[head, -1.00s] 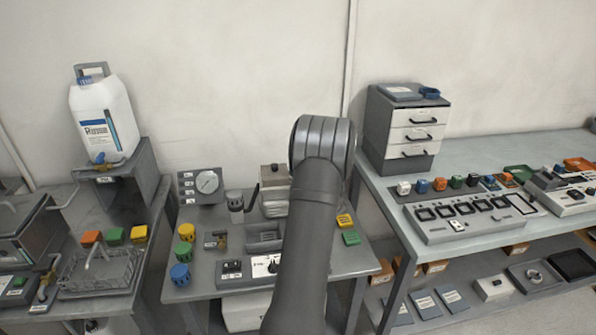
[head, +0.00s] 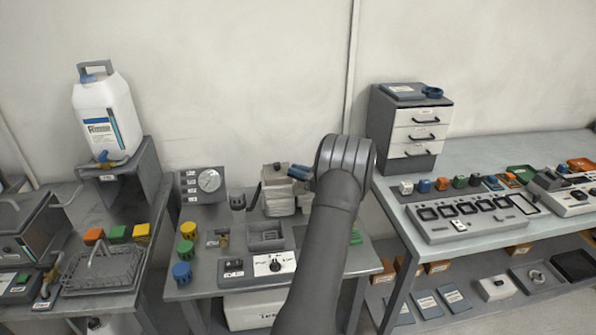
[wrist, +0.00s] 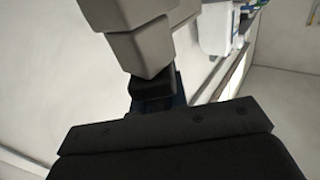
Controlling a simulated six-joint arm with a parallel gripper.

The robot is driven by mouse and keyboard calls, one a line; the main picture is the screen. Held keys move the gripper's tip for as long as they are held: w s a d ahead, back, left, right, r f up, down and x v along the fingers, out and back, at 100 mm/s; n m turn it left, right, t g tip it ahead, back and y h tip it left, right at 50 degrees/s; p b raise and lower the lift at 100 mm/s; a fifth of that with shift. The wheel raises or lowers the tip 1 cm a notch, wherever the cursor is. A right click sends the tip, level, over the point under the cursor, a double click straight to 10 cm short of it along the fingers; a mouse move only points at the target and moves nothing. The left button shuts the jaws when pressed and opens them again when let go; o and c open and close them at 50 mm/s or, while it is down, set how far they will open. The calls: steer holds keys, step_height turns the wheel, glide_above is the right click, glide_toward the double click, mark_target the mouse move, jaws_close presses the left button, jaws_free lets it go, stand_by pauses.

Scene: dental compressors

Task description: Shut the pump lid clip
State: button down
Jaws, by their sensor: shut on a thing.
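The pump (head: 278,199) is a light grey box at the back of the middle table, with a dark lever on its left side. My gripper (head: 299,172), with blue fingers, is at the pump's upper right side, by the lid. In the wrist view, the pump's pale blocks (wrist: 145,45) stand right at my gripper (wrist: 155,90), whose dark body fills the bottom. The gripper is shut on the pump lid clip, which is small and mostly hidden between the fingers. I cannot make out the clip's own position.
A gauge box (head: 202,185) and a grey cup (head: 237,201) stand left of the pump. A grey tray (head: 266,237) and a switch panel (head: 268,265) lie in front. A drawer unit (head: 412,130) stands on the right table. The wall is close behind.

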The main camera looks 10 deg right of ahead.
steer(key=shift+r, duration=0.15)
steer(key=c, duration=1.4)
jaws_free()
steer(key=shift+c, duration=0.2)
steer(key=v, duration=1.7)
steer(key=shift+s+d, duration=0.1)
steer(key=x, duration=1.7)
